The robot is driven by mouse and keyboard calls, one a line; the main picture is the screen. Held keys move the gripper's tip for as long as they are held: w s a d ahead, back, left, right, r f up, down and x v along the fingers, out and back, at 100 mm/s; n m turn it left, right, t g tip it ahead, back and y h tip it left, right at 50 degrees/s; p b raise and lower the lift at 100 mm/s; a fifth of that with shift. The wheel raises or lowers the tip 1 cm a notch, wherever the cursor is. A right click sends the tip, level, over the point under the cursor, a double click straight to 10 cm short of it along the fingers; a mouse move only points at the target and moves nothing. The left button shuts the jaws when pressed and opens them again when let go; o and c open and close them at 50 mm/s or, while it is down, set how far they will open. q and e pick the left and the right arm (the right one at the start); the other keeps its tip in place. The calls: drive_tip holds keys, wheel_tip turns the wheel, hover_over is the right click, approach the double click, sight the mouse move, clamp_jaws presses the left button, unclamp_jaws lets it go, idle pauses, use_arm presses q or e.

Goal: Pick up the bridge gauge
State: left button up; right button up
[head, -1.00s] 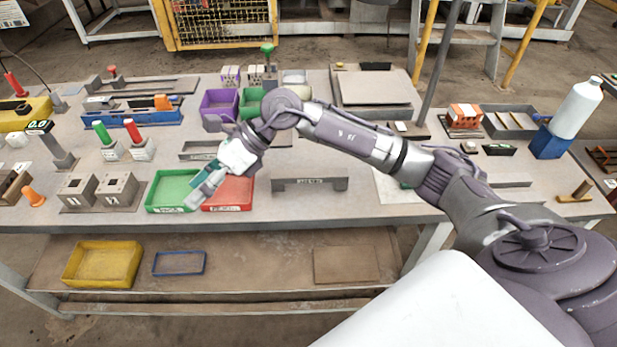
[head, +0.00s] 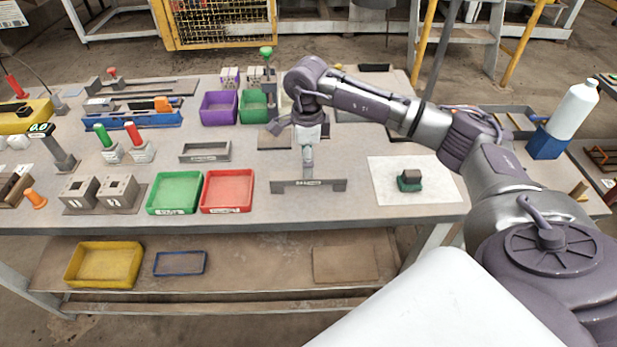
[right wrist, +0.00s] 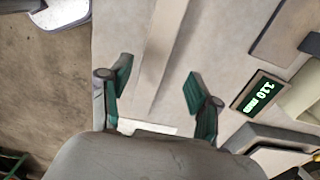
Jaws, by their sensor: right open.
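The bridge gauge (head: 325,186), a long grey bar with short feet and a label on its front, stands on the bench near the front edge. My right gripper (head: 308,170) points down over the middle of the gauge, in front of its back edge in the head view. In the right wrist view, the open right gripper (right wrist: 155,92) has its dark green fingers on either side of a pale narrow bar (right wrist: 163,45), apparently the gauge. Whether the fingers reach below its top I cannot tell. My left gripper is not in view.
A red tray (head: 228,208) and a green tray (head: 174,209) sit left of the gauge. A white sheet (head: 440,190) with a small green-based block lies to the right. In the right wrist view a display (right wrist: 258,94) reads 110 mm. The lower shelf holds a yellow tray (head: 104,285).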

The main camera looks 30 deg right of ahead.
sight(308, 182)
drive_tip(key=shift+s+f+p, duration=0.15)
drive_tip(key=shift+f+p, duration=0.2)
drive_tip(key=shift+f, duration=0.25)
drive_tip(key=f, duration=0.1)
drive_tip(key=f+p, duration=0.1)
drive_tip(key=f, duration=0.1)
drive_tip(key=shift+s+a+f, duration=0.1)
drive_tip(key=shift+s+f, duration=0.15)
drive_tip(key=shift+f, duration=0.45)
drive_tip(key=shift+w, duration=0.1)
drive_tip(key=shift+c, duration=0.3)
drive_tip(key=shift+r, duration=0.1)
clamp_jaws()
